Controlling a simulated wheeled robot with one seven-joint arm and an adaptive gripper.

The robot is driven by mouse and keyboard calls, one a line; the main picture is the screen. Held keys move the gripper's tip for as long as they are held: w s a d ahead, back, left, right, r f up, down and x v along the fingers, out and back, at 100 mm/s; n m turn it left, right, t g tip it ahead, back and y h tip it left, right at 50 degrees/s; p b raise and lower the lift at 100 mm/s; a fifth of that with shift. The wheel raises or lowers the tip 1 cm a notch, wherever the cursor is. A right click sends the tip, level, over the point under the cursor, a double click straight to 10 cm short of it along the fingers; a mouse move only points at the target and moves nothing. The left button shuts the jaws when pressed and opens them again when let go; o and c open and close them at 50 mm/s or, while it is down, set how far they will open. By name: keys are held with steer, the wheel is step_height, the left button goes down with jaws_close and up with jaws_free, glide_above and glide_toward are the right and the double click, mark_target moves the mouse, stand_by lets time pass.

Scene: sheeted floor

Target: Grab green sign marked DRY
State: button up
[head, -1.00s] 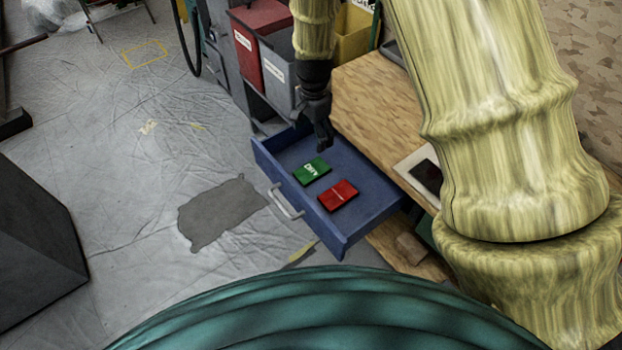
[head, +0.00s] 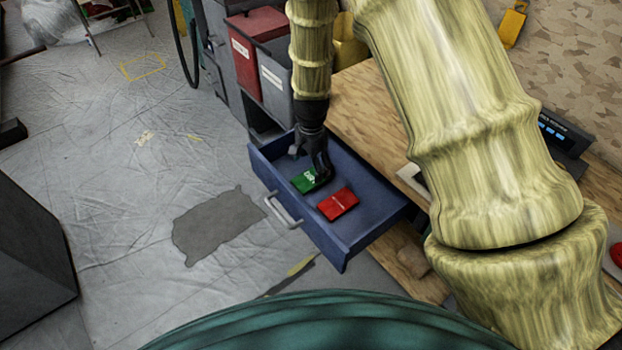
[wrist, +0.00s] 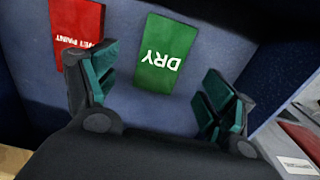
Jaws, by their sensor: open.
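The green sign marked DRY (head: 306,181) lies flat in the open blue drawer (head: 340,251). In the wrist view the green sign (wrist: 166,54) shows white letters, upside down, beyond and between my fingers. A red sign (head: 338,203) lies beside it in the drawer, apart from it. In the wrist view the red sign (wrist: 77,26) reads "WET PAINT" and is partly hidden by my left finger. My gripper (wrist: 152,98) is open and empty, with its fingers spread wider than the green sign. In the head view my gripper (head: 312,168) is over the drawer, partly covering the green sign.
The drawer's walls stand close around the signs, with a grey handle (head: 283,209) on the front. A wooden workbench (head: 362,95) is behind it. Red (head: 248,68) and grey (head: 275,87) bins stand at the back. The sheeted floor at left is largely open.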

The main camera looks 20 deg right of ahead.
mark_target(309, 179)
steer(key=shift+a+f+p, duration=0.2)
steer(key=shift+f+p, duration=0.05)
steer(key=shift+f, duration=1.1)
steer(key=shift+a+f+p, duration=0.15)
steer(key=shift+f+p, duration=0.05)
steer(key=shift+f, duration=1.15)
steer(key=c, duration=1)
